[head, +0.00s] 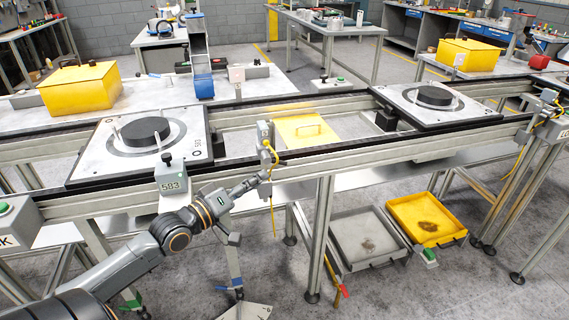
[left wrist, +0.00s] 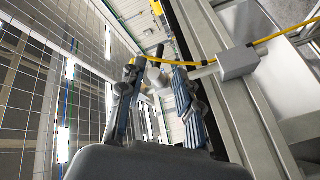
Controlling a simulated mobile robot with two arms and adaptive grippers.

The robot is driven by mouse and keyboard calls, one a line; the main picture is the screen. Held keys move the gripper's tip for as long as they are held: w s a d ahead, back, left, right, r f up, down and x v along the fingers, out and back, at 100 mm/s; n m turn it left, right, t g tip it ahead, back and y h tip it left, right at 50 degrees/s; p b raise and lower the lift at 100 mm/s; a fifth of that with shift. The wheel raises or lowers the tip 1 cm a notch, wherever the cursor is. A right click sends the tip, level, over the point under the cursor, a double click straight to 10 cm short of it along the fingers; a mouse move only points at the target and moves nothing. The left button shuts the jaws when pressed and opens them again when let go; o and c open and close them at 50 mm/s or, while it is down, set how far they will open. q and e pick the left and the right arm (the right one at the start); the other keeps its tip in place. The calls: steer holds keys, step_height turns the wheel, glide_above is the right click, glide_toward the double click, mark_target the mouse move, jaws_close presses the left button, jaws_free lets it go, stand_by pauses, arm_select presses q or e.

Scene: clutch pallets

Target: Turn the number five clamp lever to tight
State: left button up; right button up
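My left gripper (head: 263,179) is at the front rail of the conveyor, just below a small grey box with a yellow cable (head: 265,140). In the left wrist view its two fingers (left wrist: 158,82) stand apart, with a pale rounded knob (left wrist: 155,74) between them. A short shaft runs from behind the right finger to a grey box (left wrist: 238,62). Whether the fingers touch the knob is unclear. I cannot read a number five on any lever. A dark-knobbed post (head: 167,158) stands at the front of the left pallet (head: 90,165). My right gripper is not in view.
A second pallet (head: 465,112) sits farther right on the conveyor. Grey (head: 345,222) and yellow (head: 398,208) trays lie below. A yellow cable (left wrist: 285,35) passes close to the fingers.

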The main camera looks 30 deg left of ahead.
mark_target(284, 163)
arm_select(q)
steer(key=w, duration=0.3)
steer(key=w+d, duration=0.1)
steer(key=w, duration=0.6)
steer(key=shift+w+d, duration=0.3)
steer(key=shift+d, duration=0.1)
jaws_close()
